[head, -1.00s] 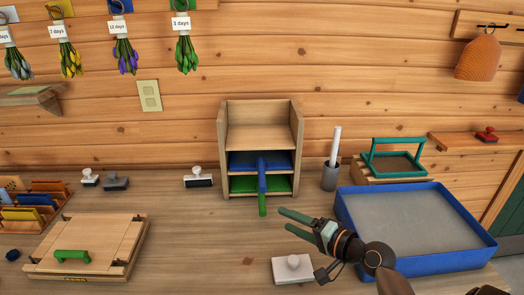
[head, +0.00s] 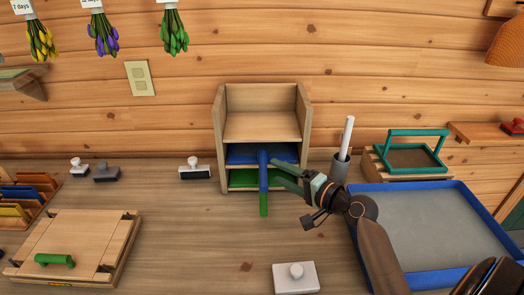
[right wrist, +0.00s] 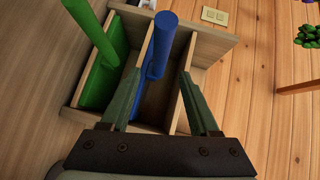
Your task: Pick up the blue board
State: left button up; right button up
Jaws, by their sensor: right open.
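The blue board (head: 242,154) lies in the upper slot of a small wooden rack (head: 219,130), with its blue handle (head: 263,172) sticking out toward the front. A green board (head: 242,178) lies in the slot below, and its green handle (head: 264,204) also sticks out. My right gripper (head: 283,173) is open just in front of the rack, right of the blue handle. In the right wrist view, the blue handle (right wrist: 161,42) stands between the open fingers, beyond their tips as far as I can tell. Contact with it cannot be told. My left gripper is not in view.
A blue-rimmed tray (head: 455,184) is under my right arm. A grey cup with a white roll (head: 347,138) stands close right of the gripper. A white block with a knob (head: 296,278) lies in front.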

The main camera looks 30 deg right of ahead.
aim_at(264, 161)
jog(key=shift+b+x, duration=0.7)
jog(key=shift+x, duration=2.7)
grip_shut()
